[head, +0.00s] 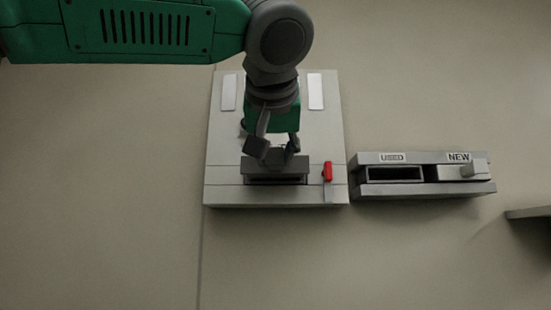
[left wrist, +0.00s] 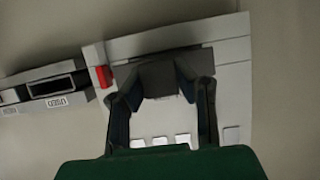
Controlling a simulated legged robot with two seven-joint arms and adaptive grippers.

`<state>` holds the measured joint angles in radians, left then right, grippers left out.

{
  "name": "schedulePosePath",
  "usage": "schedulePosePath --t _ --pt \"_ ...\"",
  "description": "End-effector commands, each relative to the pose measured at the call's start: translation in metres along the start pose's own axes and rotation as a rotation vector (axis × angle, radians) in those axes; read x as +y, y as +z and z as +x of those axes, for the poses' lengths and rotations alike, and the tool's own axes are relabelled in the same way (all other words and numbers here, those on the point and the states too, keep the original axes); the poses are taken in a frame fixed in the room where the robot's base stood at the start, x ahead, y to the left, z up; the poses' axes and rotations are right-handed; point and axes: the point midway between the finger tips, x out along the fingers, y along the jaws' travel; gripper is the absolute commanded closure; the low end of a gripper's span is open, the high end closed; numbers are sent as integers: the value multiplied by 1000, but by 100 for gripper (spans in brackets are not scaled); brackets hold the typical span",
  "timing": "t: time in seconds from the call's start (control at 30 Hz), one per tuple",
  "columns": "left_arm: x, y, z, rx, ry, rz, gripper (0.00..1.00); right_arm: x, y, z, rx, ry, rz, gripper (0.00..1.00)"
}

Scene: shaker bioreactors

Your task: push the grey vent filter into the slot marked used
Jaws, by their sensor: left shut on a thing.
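The grey vent filter (head: 275,164) is a dark grey block at the front of the light grey bioreactor unit (head: 225,150). A dark opening shows just below it, and I cannot tell how far the filter is inside. My left gripper (head: 273,152) reaches down from above and is shut on the filter. In the left wrist view the filter (left wrist: 158,78) sits between the fingertips of the left gripper (left wrist: 160,88). The slot marked USED (head: 395,174) is dark and empty, in the grey holder right of the unit. My right gripper is not in view.
A red lever (head: 327,171) stands on the unit, close right of the filter. The holder's NEW slot carries a lighter grey filter (head: 455,173) with a raised grip. A dark ledge (head: 530,212) juts in at the right edge. The surface in front is clear.

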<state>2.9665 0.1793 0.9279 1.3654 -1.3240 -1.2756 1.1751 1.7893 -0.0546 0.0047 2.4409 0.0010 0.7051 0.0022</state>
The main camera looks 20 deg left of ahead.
Motion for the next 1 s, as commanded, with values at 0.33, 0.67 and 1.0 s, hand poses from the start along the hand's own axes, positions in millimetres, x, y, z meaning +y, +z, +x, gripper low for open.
schedulePosePath --t 0.33,0.67,1.0 --pt "0 8 -16 1 1 0 100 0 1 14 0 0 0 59" --pt "0 12 -28 0 0 0 100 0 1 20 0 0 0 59" --pt "0 11 -27 0 0 0 100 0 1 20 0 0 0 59"
